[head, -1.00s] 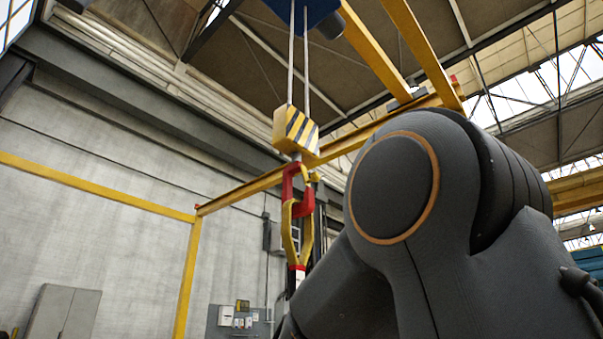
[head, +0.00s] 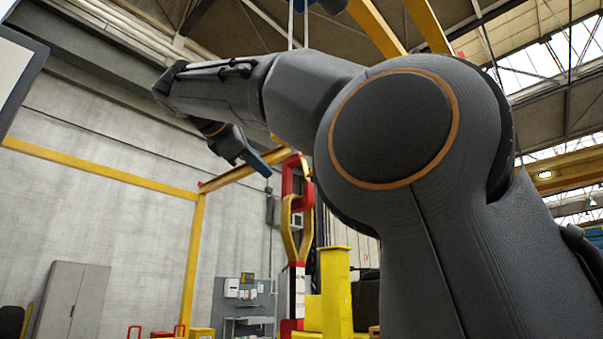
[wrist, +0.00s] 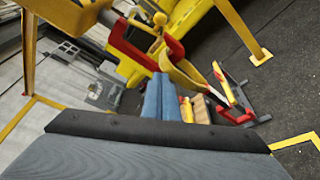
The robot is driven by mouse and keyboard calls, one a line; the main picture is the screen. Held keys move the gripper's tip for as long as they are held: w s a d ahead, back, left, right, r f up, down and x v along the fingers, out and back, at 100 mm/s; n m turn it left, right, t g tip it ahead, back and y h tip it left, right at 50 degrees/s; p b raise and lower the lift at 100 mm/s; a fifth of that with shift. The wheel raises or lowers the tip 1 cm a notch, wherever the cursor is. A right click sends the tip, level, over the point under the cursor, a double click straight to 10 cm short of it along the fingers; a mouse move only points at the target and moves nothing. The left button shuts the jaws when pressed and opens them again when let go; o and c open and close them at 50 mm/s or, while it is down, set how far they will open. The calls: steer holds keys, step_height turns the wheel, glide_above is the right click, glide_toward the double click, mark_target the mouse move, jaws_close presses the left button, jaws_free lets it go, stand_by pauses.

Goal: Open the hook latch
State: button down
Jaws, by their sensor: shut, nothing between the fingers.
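The hook (head: 288,218) hangs in the middle of the head view, with a red C-shaped upper part (head: 287,183) and yellow curved sides below. My gripper (head: 265,167) is just left of the red part, with its blue fingers together and empty. In the wrist view my gripper (wrist: 161,78) points at the hook, just below the red part (wrist: 141,42); the yellow curved side (wrist: 188,78) lies to the right. A yellow knob (wrist: 159,18) shows by the red part. I cannot tell which piece is the latch, or whether anything touches. My arm hides the hook's block.
A yellow post (head: 336,290) stands below and right of the hook. A yellow frame (head: 193,260) runs along the left by the grey wall. A grey cabinet (head: 70,300) stands low left. The space left of the hook below my arm looks open.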

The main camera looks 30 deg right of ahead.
steer(key=shift+s+d+r, duration=0.15)
steer(key=shift+s+r, duration=0.6)
steer(key=shift+r, duration=0.25)
steer(key=shift+d, duration=0.1)
steer(key=w+d+p, duration=0.3)
steer(key=d, duration=0.8)
steer(key=shift+w+r+p, duration=0.15)
steer(key=shift+w+p, duration=0.05)
steer(key=shift+p, duration=0.2)
